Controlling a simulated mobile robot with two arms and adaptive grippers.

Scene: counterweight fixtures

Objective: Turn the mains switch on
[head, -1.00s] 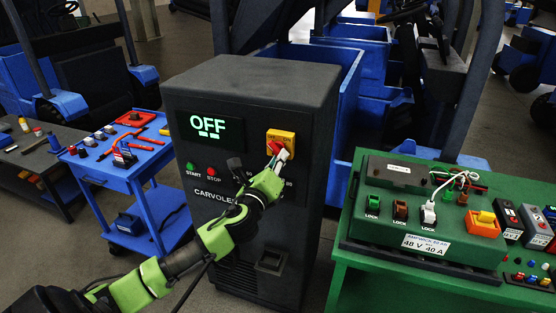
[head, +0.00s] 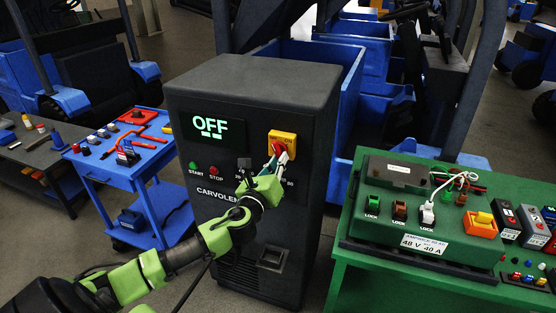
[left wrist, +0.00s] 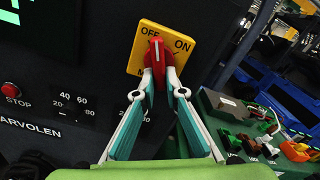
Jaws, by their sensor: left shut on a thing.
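The mains switch is a red knob (left wrist: 157,58) on a yellow plate (left wrist: 142,70) marked OFF and ON, on the front of a dark cabinet (head: 250,95). In the left wrist view the knob's top end lies nearer the OFF mark than the ON mark. The red knob also shows in the head view (head: 278,149), partly covered by my fingers. My left gripper (head: 284,155) is shut on the knob, one finger on each side of it, as the left wrist view (left wrist: 160,85) shows. The cabinet's display (head: 211,127) reads OFF in green. My right gripper is out of view.
A green START button (head: 193,166) and a red STOP button (head: 212,171) sit left of my gripper. A green bench (head: 345,262) with a power unit stands at the right. A blue cart (head: 100,172) with tools stands at the left.

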